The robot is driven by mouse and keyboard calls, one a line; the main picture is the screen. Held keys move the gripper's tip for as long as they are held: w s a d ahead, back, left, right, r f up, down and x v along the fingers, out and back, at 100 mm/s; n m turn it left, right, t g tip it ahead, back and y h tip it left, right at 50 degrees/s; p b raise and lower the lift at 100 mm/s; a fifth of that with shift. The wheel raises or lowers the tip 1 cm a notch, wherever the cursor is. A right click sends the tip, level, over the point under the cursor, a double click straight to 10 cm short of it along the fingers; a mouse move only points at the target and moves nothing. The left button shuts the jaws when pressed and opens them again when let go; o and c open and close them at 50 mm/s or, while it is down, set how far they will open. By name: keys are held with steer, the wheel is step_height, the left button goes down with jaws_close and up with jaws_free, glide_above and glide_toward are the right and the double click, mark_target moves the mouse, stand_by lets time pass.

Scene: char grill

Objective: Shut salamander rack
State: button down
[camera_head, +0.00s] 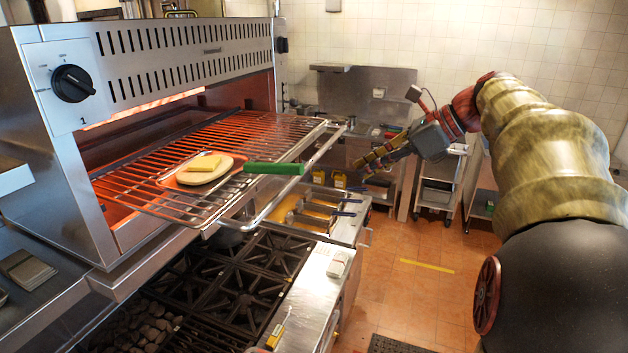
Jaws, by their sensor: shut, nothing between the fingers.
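The salamander (190,50) is a steel box at the upper left with glowing heating elements inside. Its wire rack (265,135) is pulled out toward the right, over the burners. A plate (190,177) with a slice of bread and a yellow piece (205,163) lies on the rack. A green handle (273,168) sticks out beside the plate over the rack's front part. My gripper (362,165) is shut and empty, in the air to the right of the rack's front bar (300,170) and apart from it in the picture. Its exact distance is hard to tell.
A burner range (240,280) lies below the rack. Fryer baskets with blue handles (325,207) stand behind it. A steel cart (440,185) stands at the back.

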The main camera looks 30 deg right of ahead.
steer(key=w+a+r+p+x, duration=0.1)
steer(key=r+x, duration=0.1)
steer(key=x, duration=1)
steer(key=shift+w+a+m, duration=0.2)
steer(key=shift+w+m, duration=0.1)
steer(key=shift+w, duration=0.2)
steer(key=shift+f, duration=0.1)
